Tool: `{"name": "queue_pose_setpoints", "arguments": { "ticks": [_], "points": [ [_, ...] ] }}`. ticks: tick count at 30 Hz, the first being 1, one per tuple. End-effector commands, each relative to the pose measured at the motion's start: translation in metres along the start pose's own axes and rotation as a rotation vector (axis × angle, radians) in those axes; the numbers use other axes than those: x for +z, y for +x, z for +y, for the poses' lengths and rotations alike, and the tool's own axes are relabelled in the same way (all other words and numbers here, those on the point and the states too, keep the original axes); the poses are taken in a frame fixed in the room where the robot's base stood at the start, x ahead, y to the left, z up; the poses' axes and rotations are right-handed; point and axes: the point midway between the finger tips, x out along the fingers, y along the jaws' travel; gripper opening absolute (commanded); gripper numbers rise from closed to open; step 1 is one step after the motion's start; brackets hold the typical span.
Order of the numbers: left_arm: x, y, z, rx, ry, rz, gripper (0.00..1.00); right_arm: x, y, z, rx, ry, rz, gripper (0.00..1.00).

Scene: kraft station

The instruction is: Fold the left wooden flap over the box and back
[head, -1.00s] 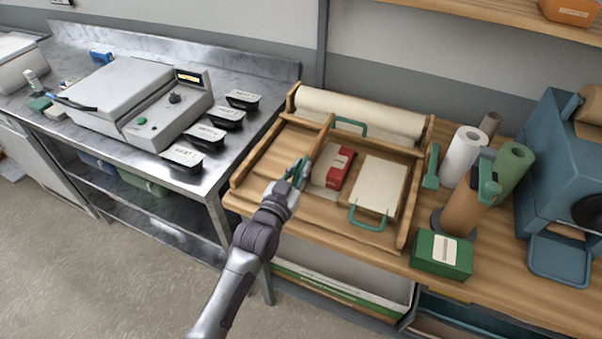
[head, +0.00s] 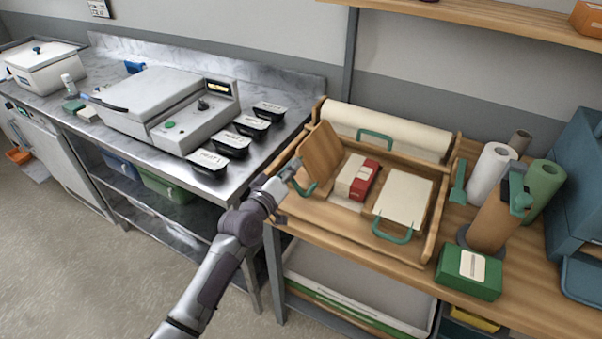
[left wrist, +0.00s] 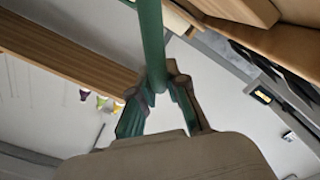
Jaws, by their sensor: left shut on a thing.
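The left wooden flap (head: 321,152) stands raised and tilted at the left of the wooden folding tray (head: 428,218), its broad face showing. My left gripper (head: 287,173) is shut on the flap's green handle (head: 301,188) at the tray's left side. In the left wrist view the fingers (left wrist: 157,88) close around the green handle bar (left wrist: 151,40). The red and white box (head: 357,178) lies in the tray, to the right of the flap and apart from it. Its top is uncovered. My right gripper is not in view.
A cream panel (head: 404,200) with a green handle (head: 393,236) lies right of the box. A paper roll (head: 388,130) runs along the back. A green box (head: 469,271) and upright rolls (head: 491,172) stand at right. A steel counter (head: 262,150) with black trays is at left.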

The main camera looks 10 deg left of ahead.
Motion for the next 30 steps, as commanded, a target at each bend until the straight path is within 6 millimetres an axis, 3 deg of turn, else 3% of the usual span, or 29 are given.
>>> {"name": "queue_pose_setpoints", "arguments": {
  "ticks": [15,30],
  "points": [
    [0.004,0.000,-0.057,0.000,-0.484,0.002,0.00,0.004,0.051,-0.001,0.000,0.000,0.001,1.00],
    [0.016,0.000,-0.084,0.000,-0.780,0.002,0.00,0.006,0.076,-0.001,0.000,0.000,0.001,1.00]
  ]
}}
